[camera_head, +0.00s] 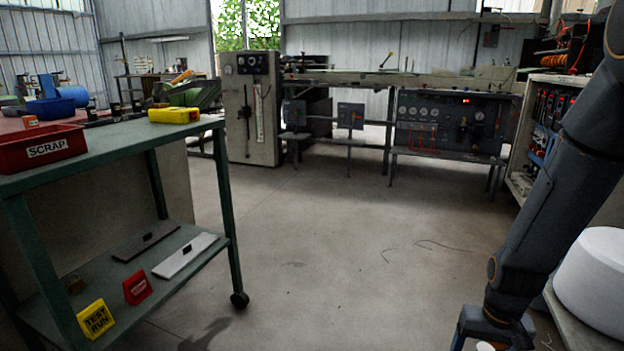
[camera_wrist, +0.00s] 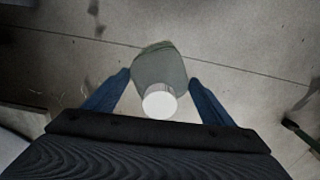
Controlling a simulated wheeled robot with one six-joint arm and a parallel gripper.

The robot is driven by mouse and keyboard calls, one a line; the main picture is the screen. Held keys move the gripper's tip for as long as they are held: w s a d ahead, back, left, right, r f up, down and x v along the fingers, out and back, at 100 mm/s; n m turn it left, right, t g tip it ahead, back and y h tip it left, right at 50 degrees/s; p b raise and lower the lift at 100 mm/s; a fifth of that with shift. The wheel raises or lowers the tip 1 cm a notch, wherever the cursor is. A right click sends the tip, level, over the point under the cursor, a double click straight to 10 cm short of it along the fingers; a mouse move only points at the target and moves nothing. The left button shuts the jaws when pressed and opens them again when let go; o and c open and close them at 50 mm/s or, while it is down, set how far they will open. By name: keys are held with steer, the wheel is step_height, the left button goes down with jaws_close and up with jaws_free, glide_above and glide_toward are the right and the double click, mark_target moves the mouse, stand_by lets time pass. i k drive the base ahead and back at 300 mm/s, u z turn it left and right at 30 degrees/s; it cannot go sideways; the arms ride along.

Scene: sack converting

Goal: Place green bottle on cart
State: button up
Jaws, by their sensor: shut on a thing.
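The green bottle (camera_wrist: 160,72) shows in the wrist view as a translucent grey-green body with a round white cap (camera_wrist: 160,104). My gripper (camera_wrist: 158,80) is shut on it, with one blue finger on each side. In the head view my gripper (camera_head: 490,338) is low at the bottom right, and only the white cap (camera_head: 485,346) shows at the frame's edge. The cart (camera_head: 205,127) is a green two-level frame on wheels at the left, well apart from my gripper. A green bar (camera_wrist: 301,134) also shows at the right edge of the wrist view.
The cart's top holds a red SCRAP bin (camera_head: 45,145) and a yellow object (camera_head: 174,115), with bare surface between them. Its lower shelf bears flat plates and a yellow TEST RUN sign (camera_head: 96,318). Open floor (camera_head: 350,250) lies between. A white drum (camera_head: 594,280) stands at the right.

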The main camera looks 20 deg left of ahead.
mark_target(119, 136)
steer(key=k, duration=0.25)
steer(key=u, duration=1.3)
steer(key=i, duration=1.65)
steer(key=z, duration=0.05)
